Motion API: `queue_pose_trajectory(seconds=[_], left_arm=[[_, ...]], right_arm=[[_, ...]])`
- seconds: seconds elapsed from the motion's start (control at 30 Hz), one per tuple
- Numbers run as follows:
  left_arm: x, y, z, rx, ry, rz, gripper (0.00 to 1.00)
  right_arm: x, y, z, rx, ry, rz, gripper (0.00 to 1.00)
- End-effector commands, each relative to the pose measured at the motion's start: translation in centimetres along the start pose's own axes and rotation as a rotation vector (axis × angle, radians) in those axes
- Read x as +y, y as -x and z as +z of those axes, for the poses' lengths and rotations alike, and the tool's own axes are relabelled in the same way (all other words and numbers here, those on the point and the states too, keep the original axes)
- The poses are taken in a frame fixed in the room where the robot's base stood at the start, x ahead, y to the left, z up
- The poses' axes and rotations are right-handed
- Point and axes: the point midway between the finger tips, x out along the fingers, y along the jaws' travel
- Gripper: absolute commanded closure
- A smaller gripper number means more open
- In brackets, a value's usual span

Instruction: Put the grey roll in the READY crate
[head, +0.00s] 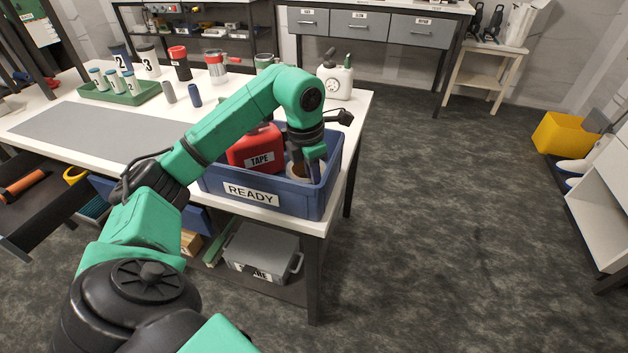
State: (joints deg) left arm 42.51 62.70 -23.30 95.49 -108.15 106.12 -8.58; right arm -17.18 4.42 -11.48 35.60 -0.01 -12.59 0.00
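The blue crate labelled READY (302,203) stands at the right front corner of the white bench. My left gripper (314,172) points down inside its right part, with dark fingers. A pale ring-shaped roll with a brownish inside (294,171) is right beside the fingers, partly hidden. I cannot tell if this is the grey roll, if the fingers hold it, or if it touches the crate floor. A red box labelled TAPE (262,152) sits in the crate to the left, partly behind my arm. My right gripper is out of view.
A grey cylinder (168,93) and a dark blue cylinder (195,96) stand on the bench beside a green tray (118,97) of small bottles. A white jug (337,80) stands behind the crate. A grey mat (90,130) is bare. Floor right of the bench is clear.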

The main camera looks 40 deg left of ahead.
Motion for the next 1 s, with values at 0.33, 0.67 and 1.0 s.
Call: queue_pose_trajectory(seconds=[0.33, 0.67, 1.0], left_arm=[[0.0, -0.2, -0.1, 0.001, 0.000, 0.000, 0.71], [0.0, 0.9, 0.1, -0.001, 0.000, 0.000, 0.71], [0.1, 8.3, 0.1, -0.002, 0.000, 0.002, 0.71]], right_arm=[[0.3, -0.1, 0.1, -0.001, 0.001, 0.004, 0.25], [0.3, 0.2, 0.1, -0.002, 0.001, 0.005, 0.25], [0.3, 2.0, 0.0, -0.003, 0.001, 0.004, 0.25]])
